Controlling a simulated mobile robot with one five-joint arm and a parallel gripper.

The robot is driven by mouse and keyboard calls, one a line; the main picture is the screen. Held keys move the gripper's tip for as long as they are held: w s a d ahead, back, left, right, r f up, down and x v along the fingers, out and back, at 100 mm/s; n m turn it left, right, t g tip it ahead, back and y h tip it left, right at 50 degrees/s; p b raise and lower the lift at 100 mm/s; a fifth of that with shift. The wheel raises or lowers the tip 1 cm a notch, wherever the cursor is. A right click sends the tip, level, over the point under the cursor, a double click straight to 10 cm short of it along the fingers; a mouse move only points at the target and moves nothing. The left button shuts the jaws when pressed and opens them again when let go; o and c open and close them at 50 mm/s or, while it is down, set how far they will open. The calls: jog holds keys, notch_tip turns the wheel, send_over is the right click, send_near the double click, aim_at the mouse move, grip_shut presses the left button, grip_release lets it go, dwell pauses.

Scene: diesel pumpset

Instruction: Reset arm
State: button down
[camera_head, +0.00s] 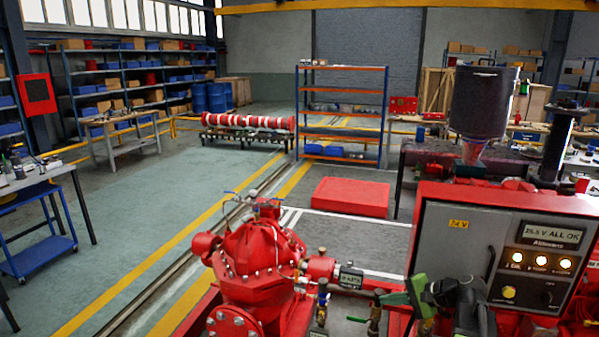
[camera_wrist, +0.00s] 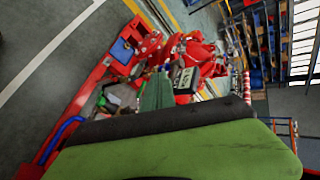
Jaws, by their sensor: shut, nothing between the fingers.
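My gripper (camera_head: 400,297) is low at the right of the head view, in front of the control panel and beside the red pump (camera_head: 262,262). Its jaws are green with dark pads, shut and empty. In the wrist view a large green and black finger (camera_wrist: 165,140) fills the bottom and hides what lies behind it. The red pump (camera_wrist: 200,55) shows beyond it, tilted in that view. The control panel (camera_head: 510,258) has a lit display reading "25.5 V ALL OK" and lit round lamps.
A dark cylindrical tank (camera_head: 483,100) stands behind the panel. A red flat block (camera_head: 350,197) lies on the floor beyond the pump. A workbench (camera_head: 35,177) and blue cart (camera_head: 38,257) stand at left. The grey-green floor between is largely clear.

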jog(key=s+a+f+n+g+h, duration=0.2)
jog(key=s+a+f+n, duration=0.1)
jog(key=a, duration=0.4)
jog(key=s+a+f+n+g+h, duration=0.1)
jog(key=s+a+f+n+g, duration=0.15)
jog(key=a, duration=0.55)
jog(key=s+a+f+n+g+h, duration=0.2)
jog(key=s+a+f+n, duration=0.15)
jog(key=a, duration=0.35)
jog(key=s+d+f+n+h, duration=0.1)
jog(key=d+n+h, duration=0.1)
jog(key=d, duration=0.4)
jog(key=shift+s+d+f+g+h, duration=0.25)
jog(key=shift+d+g+h, duration=0.15)
jog(key=shift+h, duration=0.4)
